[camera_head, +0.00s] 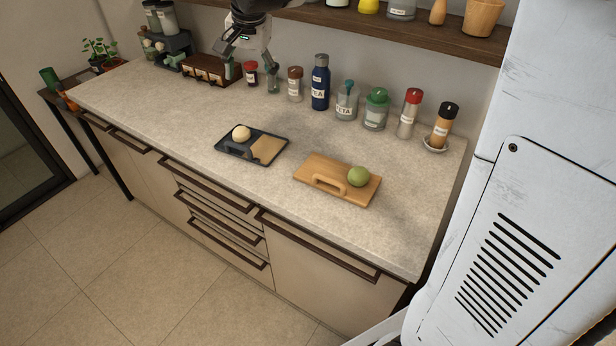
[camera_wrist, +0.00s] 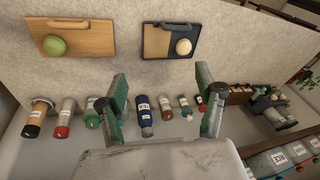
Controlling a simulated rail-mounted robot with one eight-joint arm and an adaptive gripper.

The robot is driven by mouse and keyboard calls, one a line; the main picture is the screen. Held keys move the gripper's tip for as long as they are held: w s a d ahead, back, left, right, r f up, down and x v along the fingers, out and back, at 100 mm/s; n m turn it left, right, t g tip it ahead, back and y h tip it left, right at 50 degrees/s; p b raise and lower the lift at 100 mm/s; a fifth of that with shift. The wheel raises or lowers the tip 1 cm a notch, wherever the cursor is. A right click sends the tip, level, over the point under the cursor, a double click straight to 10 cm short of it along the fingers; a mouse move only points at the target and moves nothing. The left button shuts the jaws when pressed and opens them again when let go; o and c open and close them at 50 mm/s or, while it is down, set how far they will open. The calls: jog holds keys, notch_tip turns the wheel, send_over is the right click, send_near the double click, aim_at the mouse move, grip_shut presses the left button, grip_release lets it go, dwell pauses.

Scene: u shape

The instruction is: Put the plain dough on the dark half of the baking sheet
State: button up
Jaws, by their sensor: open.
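The baking sheet (camera_head: 231,150) lies flat on the counter, a dark tray with a tan half on the right in the head view. The plain dough (camera_head: 241,133), a pale cream ball, rests on its dark half. Both also show at the top of the wrist view, the sheet (camera_wrist: 154,40) with the tan half on the left and the dough (camera_wrist: 183,47) on the dark half. My gripper (camera_head: 251,75) is open and empty at the back of the counter, apart from the sheet and dough. Its two fingers (camera_wrist: 161,85) stand wide apart in the wrist view.
A wooden board (camera_head: 310,171) with a green ball (camera_head: 358,176) lies right of the sheet. Several jars and bottles, including a blue bottle (camera_head: 320,82), line the back wall. A wooden rack (camera_head: 210,70) stands left of my gripper. The counter's left part is clear.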

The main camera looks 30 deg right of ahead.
jog(key=s+f+n+t, duration=0.2)
jog(key=s+f+n, duration=0.1)
jog(key=s, duration=1.1)
jog(key=s+f+n+t, duration=0.1)
jog(key=s+f+n, duration=0.3)
jog(key=s, duration=1)
jog(key=shift+s+f+n+t, duration=0.2)
jog(key=shift+s+n+t, duration=0.1)
jog(key=shift+n+t, duration=0.1)
jog(key=shift+f, duration=0.1)
notch_tip(320, 180, down, 6)
jog(key=b, duration=0.6)
